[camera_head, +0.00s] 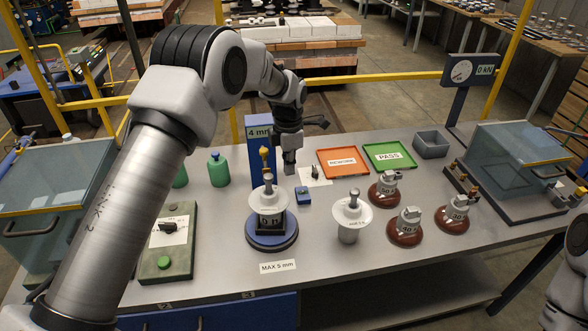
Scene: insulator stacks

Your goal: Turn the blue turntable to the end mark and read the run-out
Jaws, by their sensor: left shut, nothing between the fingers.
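The blue turntable (274,243) stands near the table's front edge with an insulator stack (268,205) upright on it. The stack has a white disc and a metal pin on top. A blue block (258,150) labelled "4 mm" stands behind it, with a brass-coloured part at its front. My left gripper (289,170) points down behind and right of the stack, beside the blue block. It is shut and empty, apart from the turntable. I cannot make out an end mark or a run-out reading. My right gripper is out of view; only part of my right arm shows.
A small blue box (304,196) and a white card (315,176) lie near my left gripper. A second insulator (349,218) and several brown-based insulators (405,228) stand to the right. Orange (343,161) and green (388,155) trays lie behind. A sign reads "MAX 5 mm" (278,267).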

